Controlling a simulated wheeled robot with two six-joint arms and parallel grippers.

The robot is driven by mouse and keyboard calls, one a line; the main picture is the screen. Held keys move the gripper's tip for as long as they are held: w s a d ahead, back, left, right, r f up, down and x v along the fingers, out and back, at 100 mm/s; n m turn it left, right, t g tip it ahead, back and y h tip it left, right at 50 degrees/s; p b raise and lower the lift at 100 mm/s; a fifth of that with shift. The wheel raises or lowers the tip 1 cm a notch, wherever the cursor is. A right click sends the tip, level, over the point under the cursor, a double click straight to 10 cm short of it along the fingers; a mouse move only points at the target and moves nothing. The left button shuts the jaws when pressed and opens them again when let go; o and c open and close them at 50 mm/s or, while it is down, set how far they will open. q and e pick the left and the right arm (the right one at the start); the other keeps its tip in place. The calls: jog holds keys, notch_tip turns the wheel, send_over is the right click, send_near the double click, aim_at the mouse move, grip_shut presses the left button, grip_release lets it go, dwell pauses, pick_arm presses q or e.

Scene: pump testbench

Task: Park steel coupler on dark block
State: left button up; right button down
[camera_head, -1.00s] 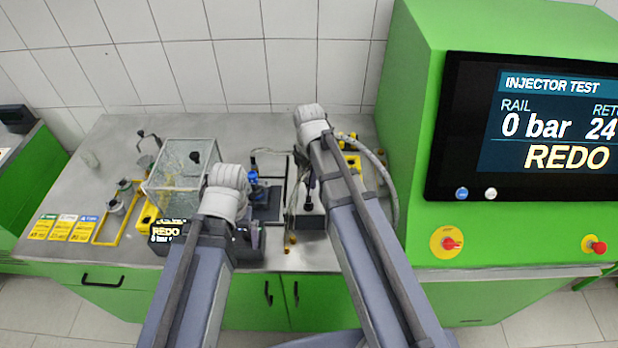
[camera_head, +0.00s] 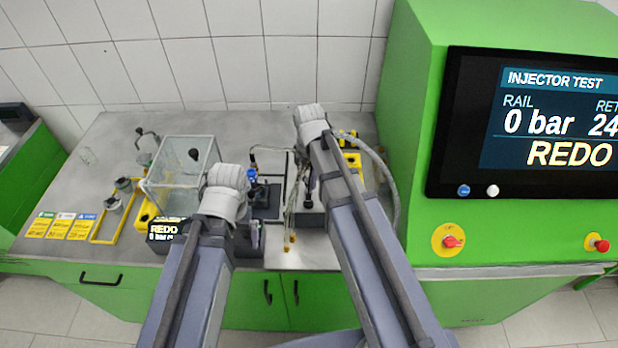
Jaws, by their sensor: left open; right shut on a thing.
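My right gripper (camera_head: 307,175) is partly hidden behind its own wrist and thin hoses, over the middle right of the bench. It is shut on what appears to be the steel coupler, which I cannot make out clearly. A dark block (camera_head: 313,219) sits on the bench just below it in the picture; whether they touch I cannot tell. My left gripper (camera_head: 226,188) is open, its fingers mostly hidden by its wrist, in front of the clear box.
A clear box (camera_head: 180,180) stands at left centre, with a small REDO display (camera_head: 164,231) in front. A yellow frame (camera_head: 118,215) and cups lie further left. Brass-ended hoses (camera_head: 289,240) hang near the middle.

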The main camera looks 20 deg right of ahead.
jog(key=shift+f+b, duration=0.65)
jog(key=shift+f, duration=0.1)
dwell(1.0)
jog(key=c, duration=0.6)
grip_release()
jog(key=shift+r, duration=0.1)
notch_tip(320, 180, up, 7)
jog(key=p, duration=0.7)
